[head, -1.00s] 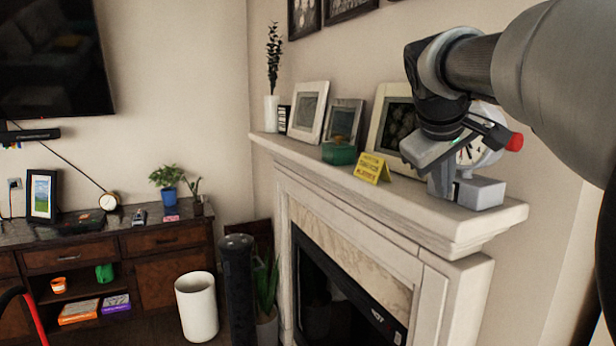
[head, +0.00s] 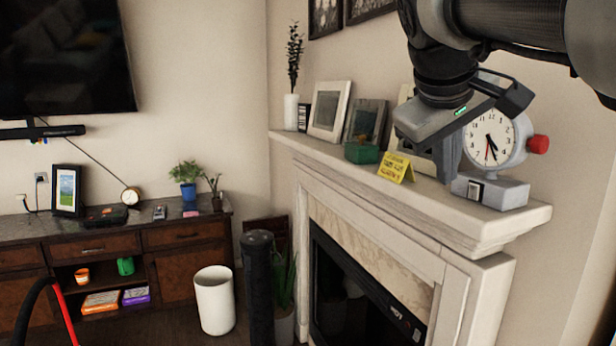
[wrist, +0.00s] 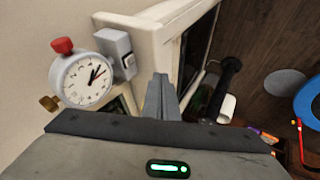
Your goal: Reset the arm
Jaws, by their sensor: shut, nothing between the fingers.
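My gripper (head: 448,165) hangs at the upper right of the head view, in front of the mantel. Its fingers point down and are shut with nothing between them. In the wrist view the closed grey fingers (wrist: 160,98) stand at the middle, clear of any held thing. In the head view the gripper overlaps the picture frames and the left edge of the clock. I cannot tell the exact gap between them.
On the mantel (head: 500,228) stand a grey clock with a red knob (head: 490,137), a yellow sign (head: 395,167), a green box (head: 362,153) and picture frames (head: 328,110). A white bin (head: 215,300) stands on the floor. A wooden cabinet (head: 185,236) stands at left.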

